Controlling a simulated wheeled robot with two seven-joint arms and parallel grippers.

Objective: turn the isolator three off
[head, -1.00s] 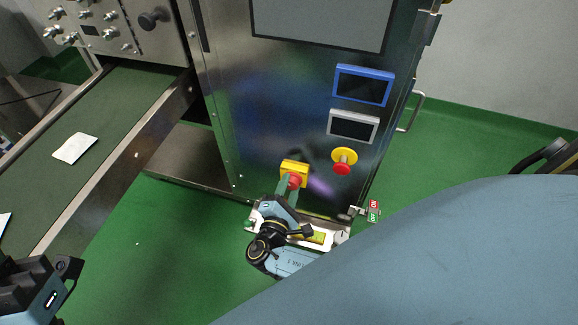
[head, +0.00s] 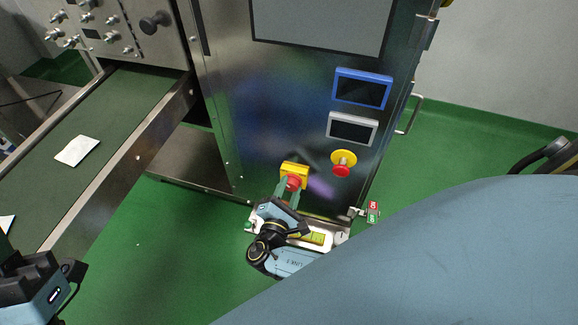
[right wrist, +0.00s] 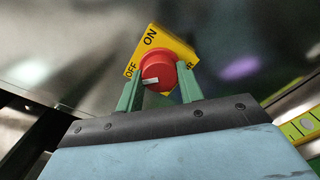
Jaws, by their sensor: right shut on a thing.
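The isolator is a red knob (head: 293,182) on a yellow plate (head: 295,169), low on the front of the steel machine. In the right wrist view the plate (right wrist: 186,47) carries ON at the top and OFF at the left. The red knob (right wrist: 160,73) there has a white mark on its lower left side, near OFF. My right gripper (head: 289,188) comes from below, its green fingers shut on the knob from both sides. My left gripper (head: 40,290) is at the lower left, far from the isolator; its fingers cannot be made out.
A red button on a yellow disc (head: 343,163) sits right of the isolator, below two small screens. A conveyor (head: 120,110) with white packets (head: 77,151) runs along the left. A small red and green switch (head: 373,211) is at the machine's lower right. Green floor is open in front.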

